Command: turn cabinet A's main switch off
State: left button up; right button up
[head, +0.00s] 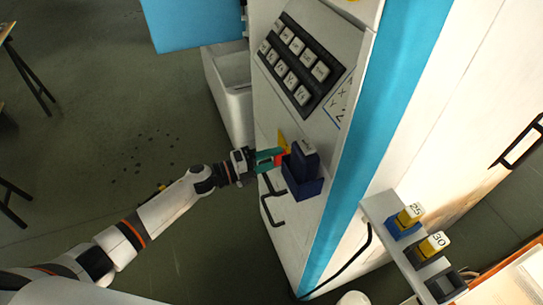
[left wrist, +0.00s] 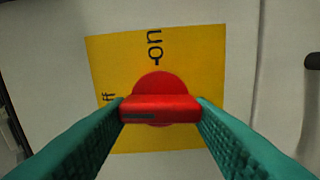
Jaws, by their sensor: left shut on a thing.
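The main switch is a red rotary handle (left wrist: 160,108) on a yellow plate (left wrist: 195,60) on a pale panel. The plate has an "on" mark at the top and letters ending in "ff" at the left, partly hidden. The handle lies level across the left wrist view, its dark mark on the left half. My left gripper (head: 277,157) has its teal fingers shut on the handle's two ends. In the head view the plate (head: 283,139) shows only in part, on the white cabinet's front (head: 266,112). I see no cabinet letter. My right gripper is out of view.
A dark blue holder (head: 304,188) with a dark block in it sits just right of my left gripper. A black handle (head: 271,211) is below. A keypad (head: 297,65) is above. A shelf (head: 375,208) with tagged blocks stands at right.

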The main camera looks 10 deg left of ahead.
pick_arm(q)
jog(key=shift+n, duration=0.6)
jog(key=o, duration=1)
jog(key=b+v, duration=0.3)
jog(key=v, duration=0.9)
